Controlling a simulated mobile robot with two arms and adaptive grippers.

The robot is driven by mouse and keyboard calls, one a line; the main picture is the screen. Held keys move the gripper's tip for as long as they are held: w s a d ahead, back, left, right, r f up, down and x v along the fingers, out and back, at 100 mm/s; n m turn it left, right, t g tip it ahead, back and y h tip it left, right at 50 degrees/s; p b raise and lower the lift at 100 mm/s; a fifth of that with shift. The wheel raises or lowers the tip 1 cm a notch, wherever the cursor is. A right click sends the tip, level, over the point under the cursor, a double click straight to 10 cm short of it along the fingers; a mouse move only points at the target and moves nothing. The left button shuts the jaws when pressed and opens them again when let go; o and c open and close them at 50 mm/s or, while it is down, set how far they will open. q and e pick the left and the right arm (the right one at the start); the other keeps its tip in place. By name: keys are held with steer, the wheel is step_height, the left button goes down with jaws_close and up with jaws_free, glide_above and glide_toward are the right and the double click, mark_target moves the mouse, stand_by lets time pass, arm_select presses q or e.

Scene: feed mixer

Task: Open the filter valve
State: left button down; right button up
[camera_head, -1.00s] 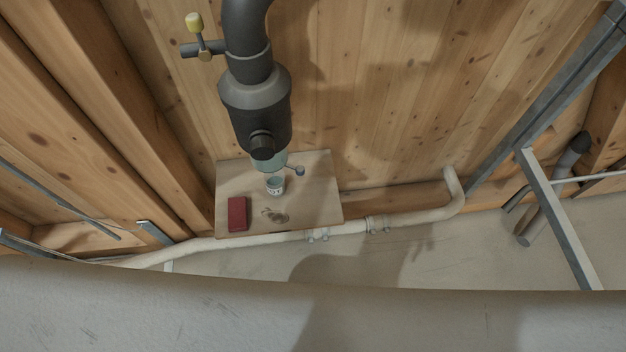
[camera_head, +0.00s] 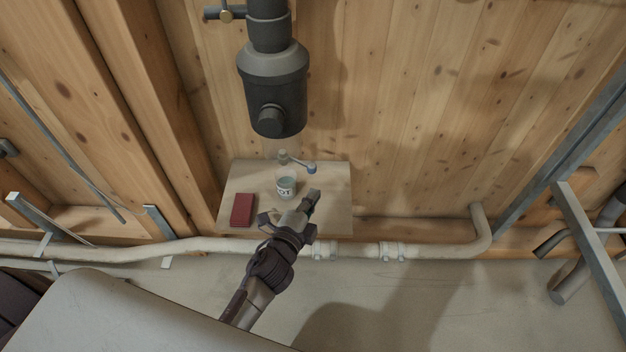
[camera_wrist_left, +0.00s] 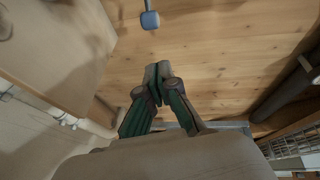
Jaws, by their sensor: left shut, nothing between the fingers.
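A dark grey filter canister (camera_head: 273,90) hangs on the wooden wall in the head view. Below it, over the shelf, is a small grey valve lever (camera_head: 298,162) with a blue-grey knob (camera_head: 311,169) at its right end. The knob also shows at the top of the left wrist view (camera_wrist_left: 149,20). My left gripper (camera_head: 312,196) is just below the knob in the head view, in front of the shelf. Its fingers are together and empty (camera_wrist_left: 158,76), apart from the knob. The right gripper is in neither current view.
The wooden shelf (camera_head: 335,210) holds a cup (camera_head: 286,188) and a red box (camera_head: 242,210). A pale pipe (camera_head: 440,247) runs along the wall below it. Another valve (camera_head: 226,12) sits at the upper left of the canister. A metal frame (camera_head: 585,240) stands at right.

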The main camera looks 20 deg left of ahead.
mark_target(300, 163)
arm_select(q)
steer(key=w+a+f, duration=0.1)
steer(key=w+a, duration=0.1)
steer(key=w, duration=0.4)
steer(key=shift+w+f, duration=0.2)
steer(key=shift+w, duration=0.2)
arm_select(e)
steer(key=shift+w+r, duration=0.25)
steer(key=shift+r, duration=0.25)
steer(key=shift+w+r, duration=0.25)
steer(key=shift+r, duration=0.2)
arm_select(q)
steer(key=shift+a+b, duration=0.1)
steer(key=shift+b, duration=0.2)
steer(key=shift+w+d+n+y+b, duration=0.25)
steer(key=shift+w+n+y+b, duration=0.1)
steer(key=shift+w+y+b, duration=0.2)
steer(key=shift+w+d+n+y+b, duration=0.2)
steer(key=shift+w+n+y+b, duration=0.2)
steer(key=shift+w+b, duration=0.25)
arm_select(e)
step_height(300, 163, up, 8)
steer(key=w, duration=0.1)
steer(key=shift+w+r+t, duration=0.15)
steer(key=shift+w+t, duration=0.05)
steer(key=shift+t, duration=0.1)
